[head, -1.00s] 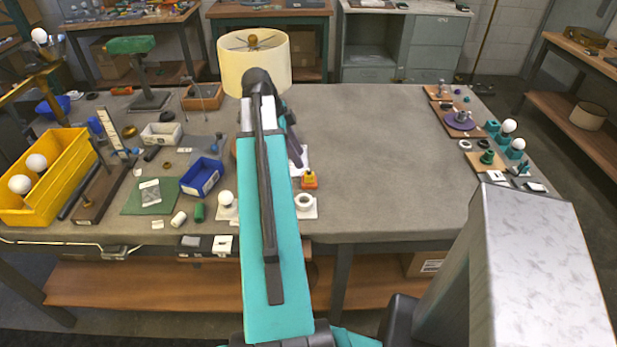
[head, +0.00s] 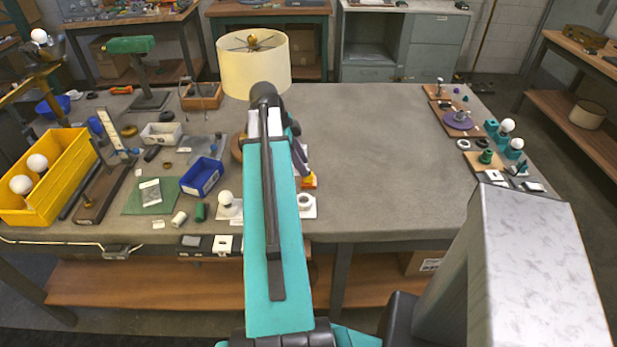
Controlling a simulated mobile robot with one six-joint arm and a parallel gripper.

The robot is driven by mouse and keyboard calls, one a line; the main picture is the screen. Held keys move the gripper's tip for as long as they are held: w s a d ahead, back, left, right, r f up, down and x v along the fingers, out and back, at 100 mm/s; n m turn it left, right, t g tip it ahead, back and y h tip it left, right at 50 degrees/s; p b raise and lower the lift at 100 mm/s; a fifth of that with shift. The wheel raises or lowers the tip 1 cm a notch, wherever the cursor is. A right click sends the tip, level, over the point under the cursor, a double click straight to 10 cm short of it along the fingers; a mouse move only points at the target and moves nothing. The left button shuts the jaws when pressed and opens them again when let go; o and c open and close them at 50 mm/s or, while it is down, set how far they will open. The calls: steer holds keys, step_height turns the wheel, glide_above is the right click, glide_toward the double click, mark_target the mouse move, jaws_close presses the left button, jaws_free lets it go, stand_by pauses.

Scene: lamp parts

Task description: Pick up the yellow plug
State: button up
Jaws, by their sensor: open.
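The yellow plug (head: 309,182) is a small yellow-orange piece on the workbench (head: 385,150), just right of my raised arm in the head view. My gripper (head: 304,170) shows only in part, as a dark shape beside the arm. Its tip is at the plug's upper edge in the picture and covers part of it. My arm hides the rest of the gripper. The jaws are open, and I cannot tell whether they touch the plug.
A lamp with a cream shade (head: 253,64) stands behind my arm. A white square piece with a ring (head: 306,205) lies just in front of the plug. A blue bin (head: 202,177) and a yellow bin (head: 50,178) are to the left. The bench's middle right is clear.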

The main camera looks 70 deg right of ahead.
steer(key=shift+p+x, duration=0.6)
steer(key=shift+x, duration=1.45)
steer(key=shift+d, duration=0.1)
jaws_close()
steer(key=shift+w+r, duration=0.1)
steer(key=shift+r, duration=0.05)
steer(key=shift+r+p, duration=1.05)
steer(key=shift+r, duration=0.75)
steer(key=shift+a+f, duration=0.1)
steer(key=shift+a, duration=0.3)
steer(key=a, duration=0.7)
steer(key=shift+s+a+r, duration=0.25)
steer(key=shift+a+r, duration=0.05)
steer(key=shift+d+f+b, duration=0.15)
steer(key=shift+d+b, duration=0.1)
steer(key=shift+b, duration=0.05)
steer(key=shift+s+b, duration=0.1)
steer(key=shift+b, duration=0.6)
